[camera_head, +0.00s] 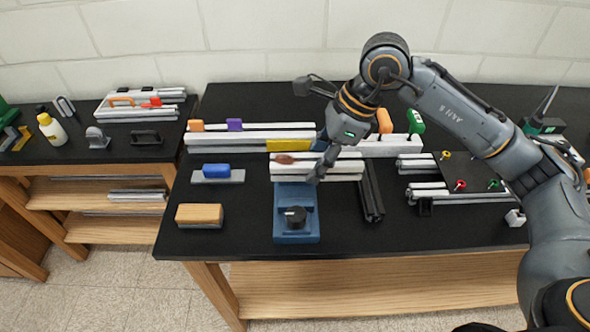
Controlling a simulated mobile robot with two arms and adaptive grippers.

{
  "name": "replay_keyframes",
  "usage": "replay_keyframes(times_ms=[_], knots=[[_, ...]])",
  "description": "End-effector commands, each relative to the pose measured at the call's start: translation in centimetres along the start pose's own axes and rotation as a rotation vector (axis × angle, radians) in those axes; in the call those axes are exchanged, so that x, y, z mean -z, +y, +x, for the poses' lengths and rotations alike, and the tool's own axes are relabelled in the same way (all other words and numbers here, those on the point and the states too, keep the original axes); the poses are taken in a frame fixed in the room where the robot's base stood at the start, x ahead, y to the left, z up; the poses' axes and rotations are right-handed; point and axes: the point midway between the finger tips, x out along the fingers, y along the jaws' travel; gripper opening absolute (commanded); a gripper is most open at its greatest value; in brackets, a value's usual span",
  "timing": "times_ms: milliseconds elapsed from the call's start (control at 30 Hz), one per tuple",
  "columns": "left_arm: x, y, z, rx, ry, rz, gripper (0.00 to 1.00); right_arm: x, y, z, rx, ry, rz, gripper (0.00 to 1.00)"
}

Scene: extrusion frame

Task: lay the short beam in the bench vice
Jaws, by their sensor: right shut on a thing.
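The bench vice (296,230) is a blue block with a black knob, near the front edge of the black bench. My right gripper (317,174) reaches down just behind the vice, shut on a short silver beam (345,168). The beam lies crosswise at the vice's back end, partly hidden by the fingers. Other silver profiles lie close behind it, so I cannot tell whether it touches the vice. My left gripper is out of view.
Dark bars (371,192) lie right of the vice. A wood-topped block (200,214) and a blue-handled grey plate (217,176) lie to its left. Long silver beams (245,140) run behind. A frame with coloured knobs (458,190) is on the right.

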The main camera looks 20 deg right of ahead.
Motion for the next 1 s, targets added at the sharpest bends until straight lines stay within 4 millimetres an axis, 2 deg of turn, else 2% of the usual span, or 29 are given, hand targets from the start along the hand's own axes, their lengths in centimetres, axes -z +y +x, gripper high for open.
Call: replay_keyframes(times_ms=[33,133,300,533,600,733,1000], knots=[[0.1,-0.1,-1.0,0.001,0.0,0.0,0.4,-0.9,-0.9,0.4,-0.004,-0.002,0.001,0.0],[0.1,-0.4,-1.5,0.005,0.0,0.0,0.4,-0.7,-2.0,2.9,-0.005,0.001,0.001,0.0],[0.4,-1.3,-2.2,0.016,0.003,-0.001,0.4,-0.9,-3.5,5.4,-0.001,-0.001,0.0,0.0],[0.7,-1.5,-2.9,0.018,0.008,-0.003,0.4,-1.0,-4.5,7.3,-0.003,-0.001,0.0,0.0],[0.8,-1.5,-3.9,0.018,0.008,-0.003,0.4,-0.5,-4.4,8.1,-0.005,0.001,0.001,0.0],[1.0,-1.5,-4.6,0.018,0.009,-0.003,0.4,0.1,-4.5,9.6,-0.001,0.0,0.0,0.0],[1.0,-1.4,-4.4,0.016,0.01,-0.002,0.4,0.3,-4.5,10.0,0.001,-0.001,-0.003,0.0]])
